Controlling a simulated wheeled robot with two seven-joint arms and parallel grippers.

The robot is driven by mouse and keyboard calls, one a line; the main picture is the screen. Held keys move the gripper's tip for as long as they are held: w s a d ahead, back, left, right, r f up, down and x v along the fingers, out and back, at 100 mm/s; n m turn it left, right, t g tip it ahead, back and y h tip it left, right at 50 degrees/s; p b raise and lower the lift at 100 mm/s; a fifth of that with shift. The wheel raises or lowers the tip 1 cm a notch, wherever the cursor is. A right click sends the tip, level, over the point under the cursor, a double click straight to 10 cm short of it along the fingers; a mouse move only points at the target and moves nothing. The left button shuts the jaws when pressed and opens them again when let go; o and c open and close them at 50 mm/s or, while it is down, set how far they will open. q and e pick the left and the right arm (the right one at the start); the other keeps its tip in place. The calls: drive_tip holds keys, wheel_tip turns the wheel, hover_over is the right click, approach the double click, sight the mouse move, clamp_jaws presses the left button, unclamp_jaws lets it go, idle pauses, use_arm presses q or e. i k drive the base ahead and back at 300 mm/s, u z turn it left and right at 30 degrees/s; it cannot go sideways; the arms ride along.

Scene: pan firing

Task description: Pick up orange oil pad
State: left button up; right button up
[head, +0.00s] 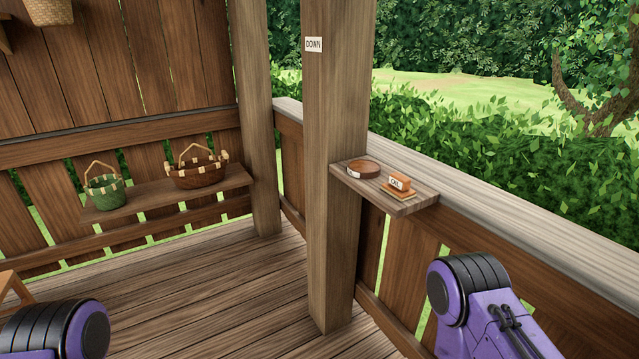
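The orange oil pad (400,184) is a small orange block with a white label that seems to read "OIL". It sits on a thin tan square base (398,193) on a small wooden shelf (405,207) fixed beside the post, right of centre. Purple and black links of my arms show at the lower left and lower right. The right arm's links are below and to the right of the shelf, apart from it. Both grippers are outside the head view.
A round brown dish (363,169) with a small label stands left of the pad on the shelf. A thick post (335,230) with a "DOWN" sign (313,45) rises beside it. A railing (530,205) runs behind. Green (105,192) and brown (197,172) baskets sit on a left shelf. The middle floor is clear.

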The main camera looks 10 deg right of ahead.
sight(398, 186)
drive_tip(key=u, duration=0.8)
drive_tip(key=i, duration=1.15)
drive_tip(key=z, duration=2.75)
